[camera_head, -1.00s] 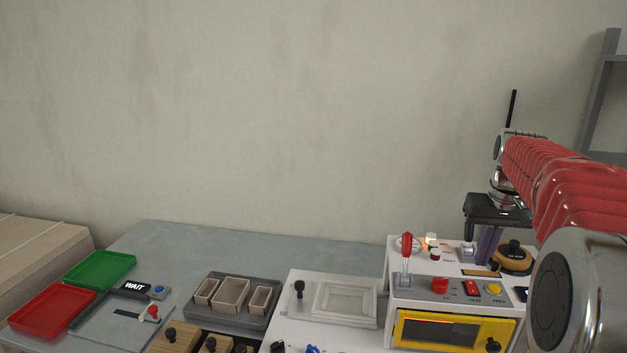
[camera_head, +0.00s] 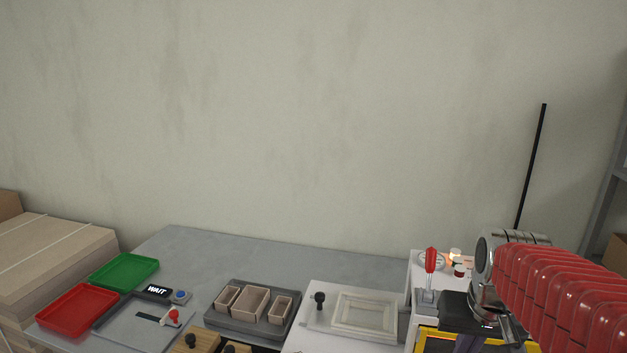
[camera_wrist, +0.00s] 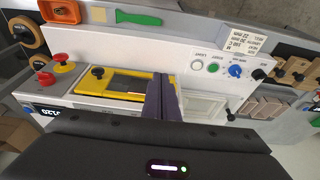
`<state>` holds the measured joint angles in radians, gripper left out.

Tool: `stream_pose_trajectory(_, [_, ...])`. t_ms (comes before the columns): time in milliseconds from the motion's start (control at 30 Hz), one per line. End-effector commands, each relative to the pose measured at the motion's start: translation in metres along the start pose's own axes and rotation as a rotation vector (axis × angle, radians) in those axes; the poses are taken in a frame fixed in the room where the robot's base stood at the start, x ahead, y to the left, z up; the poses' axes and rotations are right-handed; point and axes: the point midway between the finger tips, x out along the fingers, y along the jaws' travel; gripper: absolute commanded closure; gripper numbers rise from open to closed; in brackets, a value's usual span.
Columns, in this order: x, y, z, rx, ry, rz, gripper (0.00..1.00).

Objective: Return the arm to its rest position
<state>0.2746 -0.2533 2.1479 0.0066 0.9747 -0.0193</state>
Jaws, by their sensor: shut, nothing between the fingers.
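My gripper shows in the wrist view (camera_wrist: 164,100) as purple-grey fingers pressed together, shut with nothing between them. The fingers appear in front of the white machine with the yellow-framed window (camera_wrist: 125,84); I cannot tell how far above it they are. In the head view my red ribbed arm (camera_head: 565,295) comes in from the lower right. Its dark wrist housing hangs in front of the white machine (camera_head: 422,267) and hides most of its front and controls. The fingertips are out of sight in the head view.
Left of the machine are a white panel with a square frame (camera_head: 363,313), a grey holder with three small boxes (camera_head: 248,309), a green tray (camera_head: 124,271) and a red tray (camera_head: 77,309). The back strip of the grey table (camera_head: 260,257) is clear.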

Motion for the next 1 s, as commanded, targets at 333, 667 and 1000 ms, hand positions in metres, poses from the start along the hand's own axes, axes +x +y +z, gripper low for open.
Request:
stream_pose_trajectory(333, [-0.007, -0.037, 0.071, -0.087, 0.075, -0.029, 1.0])
stream_pose_trajectory(667, [-0.019, -0.064, 0.122, -0.191, 0.159, -0.069, 1.0])
stream_pose_trajectory(1000, [-0.037, -0.076, 0.126, -0.242, 0.218, -0.096, 1.0])
